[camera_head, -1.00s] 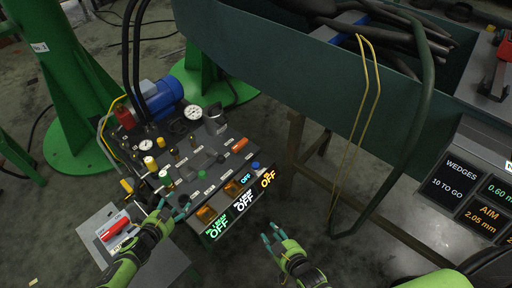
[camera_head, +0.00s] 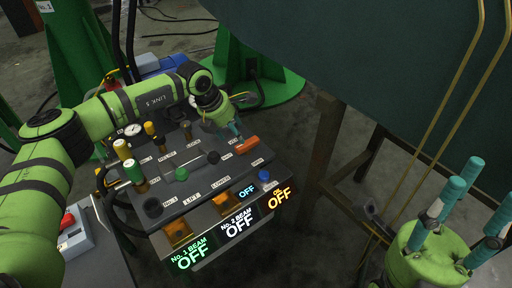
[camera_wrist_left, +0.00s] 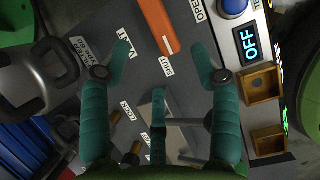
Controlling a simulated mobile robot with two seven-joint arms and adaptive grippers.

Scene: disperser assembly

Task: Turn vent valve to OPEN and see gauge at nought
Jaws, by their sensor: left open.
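The vent valve is an orange handle (camera_head: 247,145) on the grey control panel (camera_head: 205,180). In the left wrist view the handle (camera_wrist_left: 160,25) has one end near a SHUT label (camera_wrist_left: 166,67); an OPEN label (camera_wrist_left: 198,10) is to its right. My left gripper (camera_head: 236,130) is open just behind the handle; its fingers (camera_wrist_left: 160,60) spread towards the handle without visibly gripping it. A small white gauge (camera_head: 132,129) shows, its reading too small to tell. The larger gauge is hidden behind my left arm. My right gripper (camera_head: 465,215) is open and empty at right.
Lit displays read OFF (camera_head: 240,227). A dark green tank wall (camera_head: 360,70) on a stand (camera_head: 319,150) rises to the right.

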